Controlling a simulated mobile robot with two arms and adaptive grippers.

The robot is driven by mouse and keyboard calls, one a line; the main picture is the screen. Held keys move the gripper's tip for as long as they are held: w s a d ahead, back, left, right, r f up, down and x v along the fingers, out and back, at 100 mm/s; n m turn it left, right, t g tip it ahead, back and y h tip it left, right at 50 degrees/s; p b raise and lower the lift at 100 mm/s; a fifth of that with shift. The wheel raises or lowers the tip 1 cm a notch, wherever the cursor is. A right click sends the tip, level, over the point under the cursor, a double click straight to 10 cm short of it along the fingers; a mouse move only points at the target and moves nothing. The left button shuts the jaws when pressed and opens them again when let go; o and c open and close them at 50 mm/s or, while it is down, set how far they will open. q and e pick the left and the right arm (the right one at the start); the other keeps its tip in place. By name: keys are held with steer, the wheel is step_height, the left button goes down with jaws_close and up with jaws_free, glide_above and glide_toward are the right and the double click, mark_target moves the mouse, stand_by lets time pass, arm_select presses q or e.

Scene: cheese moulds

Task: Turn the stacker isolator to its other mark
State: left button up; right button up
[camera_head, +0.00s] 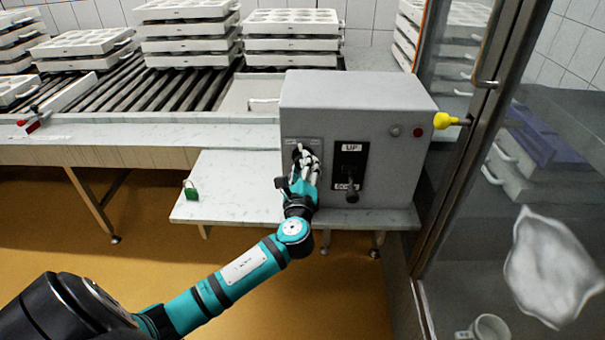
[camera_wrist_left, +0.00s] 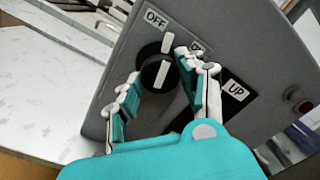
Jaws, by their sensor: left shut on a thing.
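The stacker isolator is a round black knob (camera_wrist_left: 150,75) with white pointer marks on the grey control box (camera_head: 355,95). In the left wrist view an OFF label (camera_wrist_left: 155,18) is above it and a second label (camera_wrist_left: 197,47), partly covered by a finger, is to its right. The white marks point up, roughly between the two labels; I cannot tell exactly which one. My left gripper (camera_wrist_left: 157,68) has its fingers on both sides of the knob and is shut on it. In the head view my left gripper (camera_head: 306,160) covers most of the knob. My right gripper is not in view.
Right of the knob is a black lever (camera_head: 352,195) on an UP-labelled plate (camera_head: 350,160); its handle is down. A green padlock (camera_head: 190,191) is on the shelf (camera_head: 235,190). A glass door frame (camera_head: 460,150) stands close on the right. Mould stacks (camera_head: 190,30) stand on rollers behind.

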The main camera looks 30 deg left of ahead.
arm_select(q)
steer(key=shift+n+y+b, duration=0.3)
steer(key=shift+n+b, duration=1.4)
steer(key=shift+n, duration=1.8)
steer(key=o, duration=1.2)
steer(key=v, duration=1.2)
steer(key=shift+r, duration=0.15)
